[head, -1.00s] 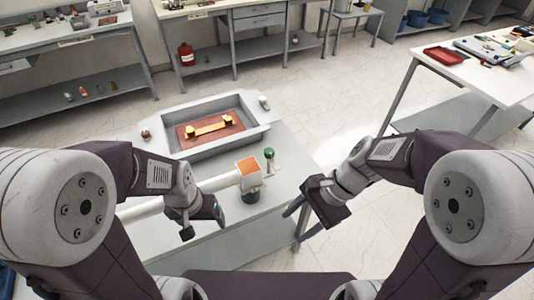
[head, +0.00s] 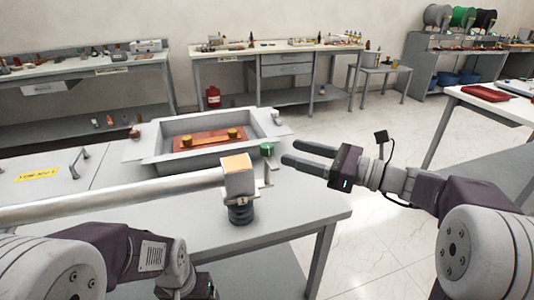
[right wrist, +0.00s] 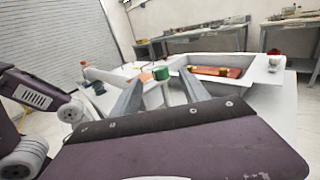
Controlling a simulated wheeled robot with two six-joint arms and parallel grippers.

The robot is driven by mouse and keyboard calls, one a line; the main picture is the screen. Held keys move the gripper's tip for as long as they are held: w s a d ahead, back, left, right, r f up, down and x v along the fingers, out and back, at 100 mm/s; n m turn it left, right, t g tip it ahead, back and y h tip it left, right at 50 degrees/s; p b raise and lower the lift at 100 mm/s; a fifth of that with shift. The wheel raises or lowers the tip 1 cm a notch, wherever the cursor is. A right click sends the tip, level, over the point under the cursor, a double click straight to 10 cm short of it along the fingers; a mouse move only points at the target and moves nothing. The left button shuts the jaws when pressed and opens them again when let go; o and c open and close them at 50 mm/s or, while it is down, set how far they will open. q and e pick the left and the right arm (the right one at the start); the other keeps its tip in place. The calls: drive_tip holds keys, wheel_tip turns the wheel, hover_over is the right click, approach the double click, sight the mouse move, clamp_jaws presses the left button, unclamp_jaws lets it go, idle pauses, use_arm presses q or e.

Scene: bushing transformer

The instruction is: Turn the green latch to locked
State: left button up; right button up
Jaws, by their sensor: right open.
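The green latch knob (head: 267,149) stands upright on a light stem near the right edge of the grey table, just behind an orange-topped block. My right gripper (head: 289,152) is open and empty, its two fingers pointing left toward the green knob, with the tips a little to its right. In the right wrist view the green knob (right wrist: 161,73) shows between and beyond the two spread fingers (right wrist: 160,88), and no contact is visible. My left arm shows low at the left of the head view; its gripper (head: 200,287) is partly cut off at the bottom, its jaws unclear.
The orange-topped block (head: 238,175) ends a long white tube (head: 120,198) close to the knob. Behind it is a grey tray (head: 168,157) with a reddish plate (head: 210,138). A handle (head: 78,163) stands at the left. Floor right of the table is clear.

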sight(266, 150)
drive_tip(key=x, duration=0.8)
drive_tip(key=shift+w+a+b, duration=0.1)
drive_tip(key=shift+a+b, duration=0.1)
drive_tip(key=shift+b, duration=0.15)
clamp_jaws()
drive_tip(key=shift+f, duration=0.1)
drive_tip(key=shift+f+m+t+h+b, duration=0.1)
drive_tip(key=shift+m+t+h+b, duration=0.4)
drive_tip(key=shift+m+t+b, duration=0.35)
drive_tip(key=m+t+h+b, duration=0.2)
drive_tip(key=h+b, duration=0.1)
drive_tip(key=b, duration=0.3)
drive_tip(key=m+t+h+b, duration=0.3)
drive_tip(key=h+b, duration=0.1)
drive_tip(key=b, duration=0.1)
drive_tip(key=m+t+h+b, duration=0.2)
drive_tip(key=m+h+b, duration=0.1)
drive_tip(key=b, duration=0.3)
drive_tip(key=shift+a+f+t+h+b, duration=0.25)
drive_tip(key=shift+t+h+b, duration=0.1)
drive_tip(key=shift+h, duration=0.15)
drive_tip(key=shift+d+r+m+h, duration=0.1)
drive_tip(key=shift+r+m+h, duration=0.15)
drive_tip(key=shift+m+h, duration=0.7)
drive_tip(key=shift+d+r+m+h, duration=0.1)
drive_tip(key=shift+m+h, duration=0.6)
drive_tip(key=shift+h, duration=0.65)
drive_tip(key=shift+m+h, duration=0.3)
drive_tip(key=shift+h, duration=0.2)
